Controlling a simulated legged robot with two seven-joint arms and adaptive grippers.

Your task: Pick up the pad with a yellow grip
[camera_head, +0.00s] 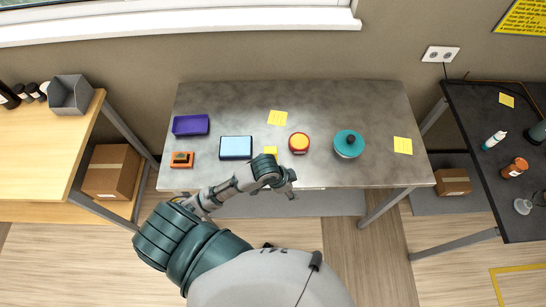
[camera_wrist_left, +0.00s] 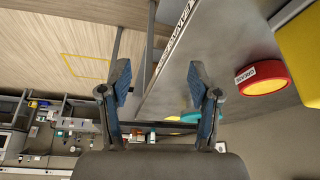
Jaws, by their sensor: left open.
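A small orange, flat thing (camera_head: 181,159) lies at the table's front left corner, with a dark and yellowish raised part on top. It is too small to tell for sure that this is the pad with a yellow grip. My left gripper (camera_head: 289,188) is at the table's front edge, to the right of the orange thing and well apart from it. In the left wrist view my left gripper (camera_wrist_left: 158,80) is open, with nothing between its fingers. The orange thing is not seen there. My right gripper is not in view.

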